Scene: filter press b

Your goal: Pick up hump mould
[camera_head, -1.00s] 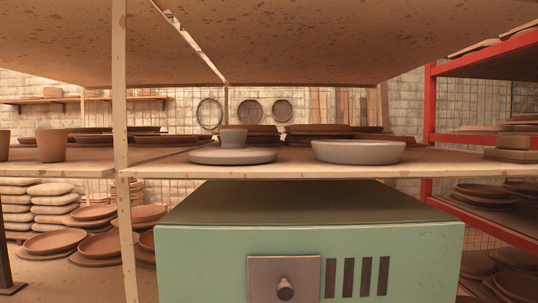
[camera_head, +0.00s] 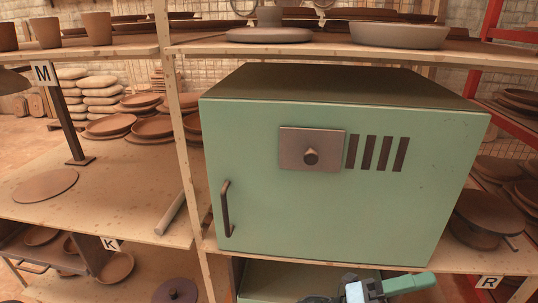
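I cannot single out the hump mould with certainty. On the shelf right of the green cabinet is a brown rounded form (camera_head: 485,213) with a wide top on a narrower base. On the upper shelf stand a pale flat disc (camera_head: 268,35) with a small cup-like piece on it and a pale shallow round form (camera_head: 398,36). At the bottom left is a dark round piece with a knob (camera_head: 175,291), cut by the picture edge. No gripper fingers are clearly seen; a dark and pale-blue piece with a green bar (camera_head: 408,284) pokes in at the bottom edge.
The green cabinet (camera_head: 320,215) with a handle fills the middle shelf. A wooden upright (camera_head: 186,160) divides the bays. The left shelf (camera_head: 110,200) is mostly bare around a flat brown disc (camera_head: 46,186) and a post marked M (camera_head: 68,125). Plates are stacked behind.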

